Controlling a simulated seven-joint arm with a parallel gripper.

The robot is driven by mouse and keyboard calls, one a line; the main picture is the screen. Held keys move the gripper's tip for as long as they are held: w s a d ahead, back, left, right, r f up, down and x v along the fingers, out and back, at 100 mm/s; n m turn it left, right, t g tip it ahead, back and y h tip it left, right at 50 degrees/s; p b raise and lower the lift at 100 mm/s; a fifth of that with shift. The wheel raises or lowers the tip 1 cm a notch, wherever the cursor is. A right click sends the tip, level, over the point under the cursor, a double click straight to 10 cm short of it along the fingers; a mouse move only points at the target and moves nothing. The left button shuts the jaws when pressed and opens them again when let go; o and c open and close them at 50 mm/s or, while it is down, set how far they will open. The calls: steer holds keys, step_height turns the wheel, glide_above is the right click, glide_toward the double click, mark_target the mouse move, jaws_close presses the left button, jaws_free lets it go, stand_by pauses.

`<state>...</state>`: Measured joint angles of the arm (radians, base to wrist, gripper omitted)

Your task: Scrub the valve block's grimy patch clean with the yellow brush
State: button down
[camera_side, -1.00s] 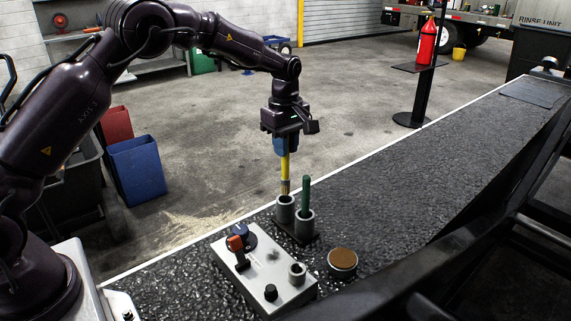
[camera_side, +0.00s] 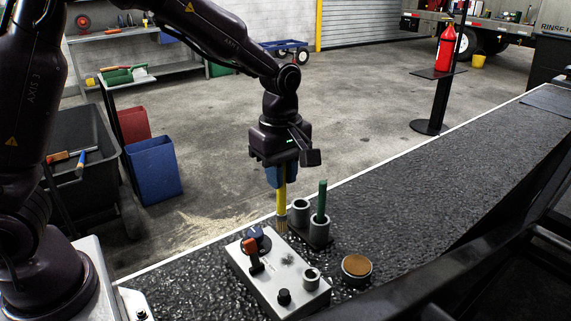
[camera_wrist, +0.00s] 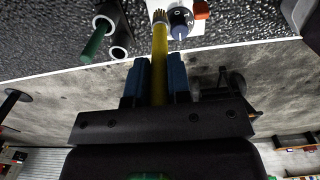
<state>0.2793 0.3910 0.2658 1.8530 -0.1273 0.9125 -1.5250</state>
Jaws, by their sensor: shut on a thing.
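My gripper (camera_side: 282,178) has blue fingers shut on the yellow brush (camera_side: 281,200), which hangs upright, bristles down. The wrist view shows the yellow handle (camera_wrist: 160,62) between the fingers, with the bristles close to a blue knob. The grey valve block (camera_side: 250,276) lies on the dark bench. Its grimy patch (camera_side: 288,258) is a dark smudge on the top face. In the side view the bristles appear near the block's back edge, apart from the patch. Their exact height above the surface is hard to tell.
A two-cup holder (camera_side: 300,212) stands just right of the brush; one cup holds a green-handled brush (camera_side: 321,200). The block carries a blue knob (camera_side: 260,240), an orange lever (camera_side: 250,246), a black knob (camera_side: 284,297) and a grey socket (camera_side: 311,279). A brown-topped round tin (camera_side: 356,266) stands right.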

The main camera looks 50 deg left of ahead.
mark_target(281, 218)
steer(key=shift+f, duration=3.1)
steer(key=shift+d+f, duration=0.55)
steer(key=shift+a, duration=0.45)
steer(key=shift+a+r, duration=0.1)
steer(key=shift+r, duration=0.05)
step_height(281, 218, up, 8)
steer(key=shift+f, duration=0.2)
